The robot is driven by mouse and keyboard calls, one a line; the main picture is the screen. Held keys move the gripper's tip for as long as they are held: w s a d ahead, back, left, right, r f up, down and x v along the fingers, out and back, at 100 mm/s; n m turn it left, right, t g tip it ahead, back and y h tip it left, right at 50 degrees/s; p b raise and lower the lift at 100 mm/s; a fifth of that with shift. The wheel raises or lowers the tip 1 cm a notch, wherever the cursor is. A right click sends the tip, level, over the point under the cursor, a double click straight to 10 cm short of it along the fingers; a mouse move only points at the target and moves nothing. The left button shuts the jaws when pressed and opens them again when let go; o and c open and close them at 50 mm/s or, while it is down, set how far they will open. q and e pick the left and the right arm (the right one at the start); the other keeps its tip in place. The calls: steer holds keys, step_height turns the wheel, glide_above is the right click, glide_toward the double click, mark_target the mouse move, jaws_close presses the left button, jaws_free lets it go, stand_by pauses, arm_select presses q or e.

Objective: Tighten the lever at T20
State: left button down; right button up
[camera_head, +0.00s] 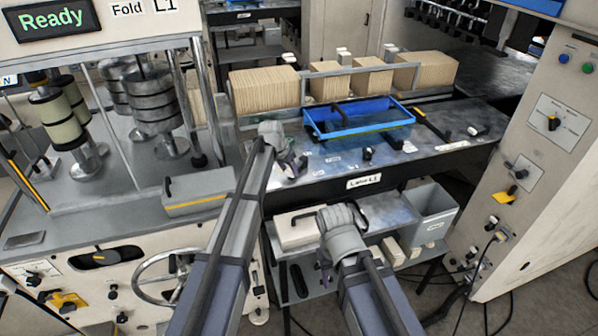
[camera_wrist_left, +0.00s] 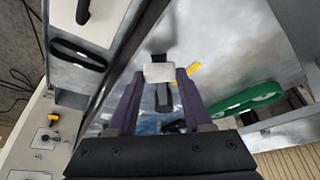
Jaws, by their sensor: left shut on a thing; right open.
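My left gripper (camera_head: 291,168) is low over the left part of the grey bench top (camera_head: 450,160). In the left wrist view its two dark fingers (camera_wrist_left: 160,82) close on a small lever with a pale block-shaped head (camera_wrist_left: 158,72) and a dark stem. The lever's seat is partly hidden by the fingers. No T20 marking is readable, so I cannot tell which lever this is. My right gripper (camera_head: 325,278) is open and empty, hanging low in front of the lower shelf, partly hidden by its own wrist.
A blue tray (camera_head: 360,131) sits on the bench, with stacks of brown kraft sheets (camera_head: 263,92) behind it. Small dark fittings (camera_head: 368,153) and white labels lie along the front. A grey bin (camera_head: 432,212) stands below. A control cabinet (camera_head: 545,150) bounds the right.

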arm_select(q)
steer(key=w+a+m, duration=0.1)
steer(key=m, duration=0.1)
steer(key=w+a+m+g+h, duration=0.1)
steer(key=a+m, duration=0.1)
steer(key=shift+w, duration=0.4)
steer(key=shift+w+a+m+g+h, duration=0.15)
steer(key=shift+w+a+m+g, duration=0.15)
steer(key=shift+m, duration=0.35)
steer(key=shift+w+a+m+g+h, duration=0.1)
steer(key=shift+w+a+m+g, duration=0.1)
steer(key=shift+w+m, duration=0.4)
steer(key=shift+w+a+m+g+h, duration=0.15)
steer(key=shift+w+a+m+g, duration=0.1)
steer(key=shift+m, duration=0.5)
steer(key=shift+c, duration=1.7)
jaws_free()
steer(key=shift+r, duration=0.1)
steer(key=p+v, duration=0.7)
steer(key=shift+s+a+r, duration=0.15)
steer(key=shift+r, duration=0.1)
